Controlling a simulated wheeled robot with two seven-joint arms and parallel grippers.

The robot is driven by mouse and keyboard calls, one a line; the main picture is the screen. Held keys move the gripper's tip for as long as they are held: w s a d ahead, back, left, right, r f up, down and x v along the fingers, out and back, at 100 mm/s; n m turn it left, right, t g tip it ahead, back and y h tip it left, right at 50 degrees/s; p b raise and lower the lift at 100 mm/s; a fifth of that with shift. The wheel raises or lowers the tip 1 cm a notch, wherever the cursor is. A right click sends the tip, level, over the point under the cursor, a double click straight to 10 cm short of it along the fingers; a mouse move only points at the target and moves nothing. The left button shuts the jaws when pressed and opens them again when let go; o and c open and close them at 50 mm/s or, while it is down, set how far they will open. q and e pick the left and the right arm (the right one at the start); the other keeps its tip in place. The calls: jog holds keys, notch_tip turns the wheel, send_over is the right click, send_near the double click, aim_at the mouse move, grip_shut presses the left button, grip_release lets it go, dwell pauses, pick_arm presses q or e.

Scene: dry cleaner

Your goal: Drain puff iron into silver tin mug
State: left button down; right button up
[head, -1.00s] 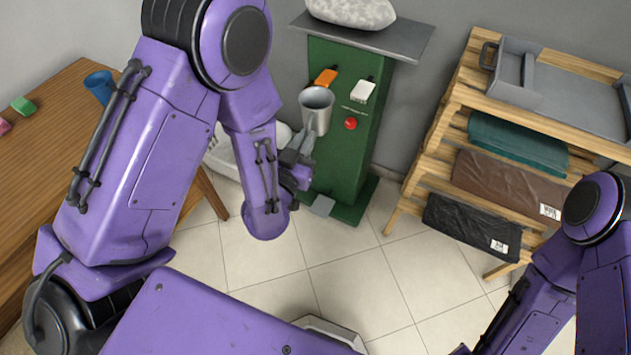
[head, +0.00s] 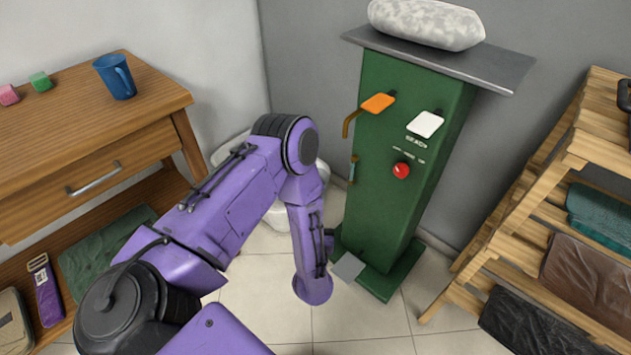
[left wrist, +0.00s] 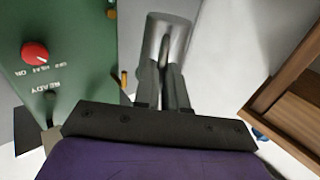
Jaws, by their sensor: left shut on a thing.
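The puff iron is a green column (head: 395,165) with a grey top plate and a pale padded puff (head: 428,24). Its front has an orange lever (head: 378,103) with a brown bent pipe beside it, a white lever (head: 425,124) and a red knob (head: 401,170). In the left wrist view, my left gripper (left wrist: 164,72) is shut on the silver tin mug (left wrist: 168,38), with the green column at the left. The mug is hidden in the head view, where my left arm hangs left of the column. My right gripper is out of view.
A wooden table (head: 150,88) at the left holds a blue mug (head: 116,77) and small pink and green blocks. A slatted wooden rack (head: 545,175) with folded cloths stands at the right. A grey pedal (head: 348,266) is at the column's foot. A white rounded object (head: 285,214) lies behind my arm.

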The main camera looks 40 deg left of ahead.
pick_arm(q)
jog(key=w+d+r+b, duration=0.1)
jog(key=w+r, duration=0.3)
jog(key=w, duration=0.8)
jog(key=shift+w+b, duration=0.35)
jog(key=shift+b, duration=0.15)
jog(key=shift+s, duration=0.1)
jog(key=shift+s+a+f+p, duration=0.15)
jog(key=shift+s+p, duration=0.5)
jog(key=shift+s, duration=0.85)
jog(key=shift+s+a+f+p, duration=0.15)
jog(key=shift+s+p, duration=0.55)
jog(key=shift+s, duration=0.75)
jog(key=shift+s+f+p, duration=0.15)
jog(key=shift+s+p, duration=0.5)
jog(key=shift+s, duration=0.85)
jog(key=shift+s+f, duration=0.1)
jog(key=shift+s, duration=0.4)
